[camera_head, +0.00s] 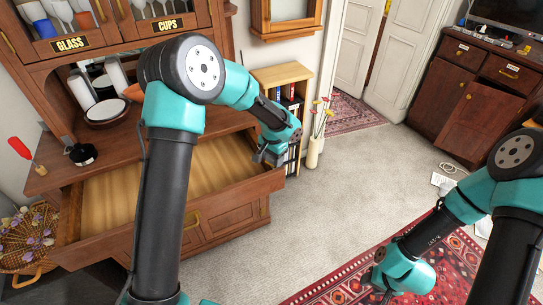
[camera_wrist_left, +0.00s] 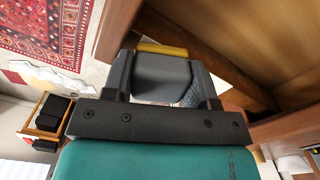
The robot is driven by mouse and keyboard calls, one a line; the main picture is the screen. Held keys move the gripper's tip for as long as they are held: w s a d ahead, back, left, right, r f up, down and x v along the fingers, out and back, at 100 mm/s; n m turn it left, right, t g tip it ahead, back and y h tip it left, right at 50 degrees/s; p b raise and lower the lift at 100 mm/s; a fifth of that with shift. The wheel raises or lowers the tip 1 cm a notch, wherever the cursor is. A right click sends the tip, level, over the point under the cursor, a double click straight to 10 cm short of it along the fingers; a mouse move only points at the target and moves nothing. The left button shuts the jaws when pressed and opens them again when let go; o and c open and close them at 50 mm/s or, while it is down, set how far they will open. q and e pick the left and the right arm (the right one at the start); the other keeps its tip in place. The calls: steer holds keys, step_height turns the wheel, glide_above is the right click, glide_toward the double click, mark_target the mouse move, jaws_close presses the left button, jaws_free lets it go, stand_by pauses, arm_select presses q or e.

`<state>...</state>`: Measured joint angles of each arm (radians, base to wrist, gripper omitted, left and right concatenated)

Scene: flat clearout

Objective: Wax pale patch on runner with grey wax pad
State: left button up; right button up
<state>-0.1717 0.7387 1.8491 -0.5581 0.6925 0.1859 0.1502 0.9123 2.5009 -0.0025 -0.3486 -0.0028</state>
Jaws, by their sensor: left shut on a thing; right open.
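My left gripper (camera_head: 268,157) is at the far right end of the open drawer (camera_head: 225,196), close to its side wall. In the left wrist view my left gripper (camera_wrist_left: 165,88) is shut on the grey wax pad (camera_wrist_left: 162,72), which has a yellow strip along its far edge. Brown wood of the drawer or cabinet (camera_wrist_left: 235,50) lies right beside the pad; I cannot tell whether they touch. The runner and its pale patch cannot be made out for certain. My right gripper (camera_head: 385,291) is open, low over the red rug, mostly hidden behind its wrist.
The wooden cabinet (camera_head: 80,45) with GLASS and CUPS labels stands above the drawer. A plate stack (camera_head: 107,110) and black-based tool (camera_head: 82,154) stand on its ledge. A bookshelf (camera_head: 283,76) and a flower vase (camera_head: 313,152) are just beyond the left gripper. Carpet (camera_head: 350,185) is clear mid-room.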

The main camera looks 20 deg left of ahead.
arm_select(q)
steer(key=shift+s, duration=0.1)
steer(key=shift+r, duration=2.95)
steer(key=shift+r, duration=1.5)
steer(key=shift+f, duration=0.1)
steer(key=shift+s+d+f, duration=0.15)
steer(key=shift+f, duration=1)
steer(key=shift+s+d+f, duration=0.1)
steer(key=shift+f, duration=1.05)
steer(key=shift+s+d+f, duration=0.15)
steer(key=shift+f, duration=1)
steer(key=shift+w+a, duration=1.2)
steer(key=shift+w, duration=0.1)
